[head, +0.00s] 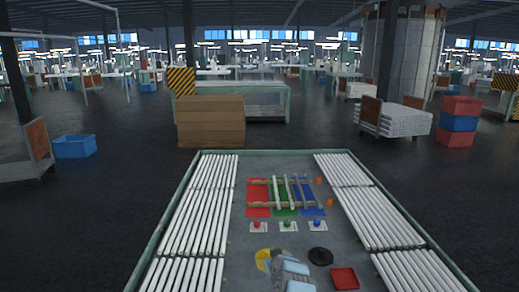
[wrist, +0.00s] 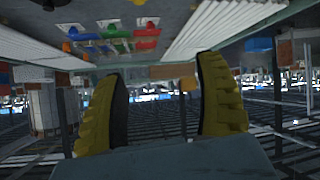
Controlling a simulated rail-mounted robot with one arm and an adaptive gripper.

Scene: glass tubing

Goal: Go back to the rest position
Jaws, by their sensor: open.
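My gripper (wrist: 158,75) shows in the wrist view with its two yellow ribbed fingers wide apart and nothing between them. The worktable (head: 240,240) has a green rim. A small rack (head: 265,180) with pale bars lies over red (head: 258,195), green (head: 284,211) and blue (head: 309,195) patches. These colours also show upside down in the wrist view, beyond the fingers and apart from them.
White tubes lie in stacks along the table's left (head: 200,220) and right (head: 375,218) sides. Three coloured buttons (head: 287,224) sit before the rack. A black disc (head: 321,256) and a red tray (head: 344,278) lie at the front right. Brown boxes (head: 210,121) stand behind the table.

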